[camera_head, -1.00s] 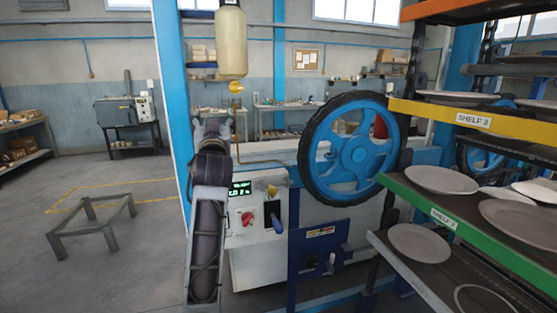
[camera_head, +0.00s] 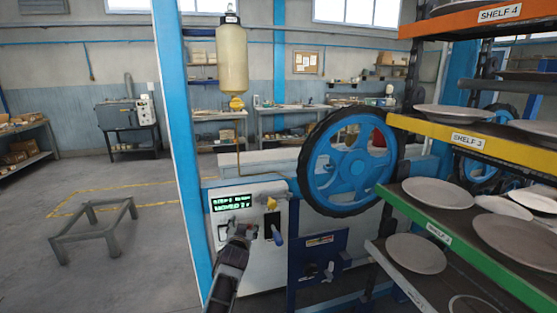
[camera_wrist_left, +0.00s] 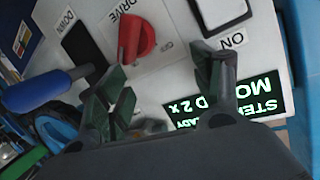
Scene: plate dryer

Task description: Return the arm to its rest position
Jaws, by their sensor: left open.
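The white control panel (camera_head: 218,231) stands left of centre in the head view, with a green-lit display (camera_head: 233,203), a yellow knob (camera_head: 271,203) and a blue-handled lever (camera_head: 278,236). My left gripper (camera_head: 241,230) is in front of the panel's lower left, its arm rising from the bottom edge. In the left wrist view the gripper (camera_wrist_left: 160,75) is open and empty, fingers spread toward the panel. A red DRIVE knob (camera_wrist_left: 133,38) shows beyond and between the fingers, the blue lever (camera_wrist_left: 45,92) to the left and part of the display (camera_wrist_left: 255,95) to the right. My right gripper is out of view.
A large blue wheel (camera_head: 350,163) with a black rim stands right of the panel. Shelves with plates (camera_head: 441,193) fill the right side. A blue post (camera_head: 178,120) stands left of the panel. A low metal frame (camera_head: 93,230) sits on otherwise open floor at left.

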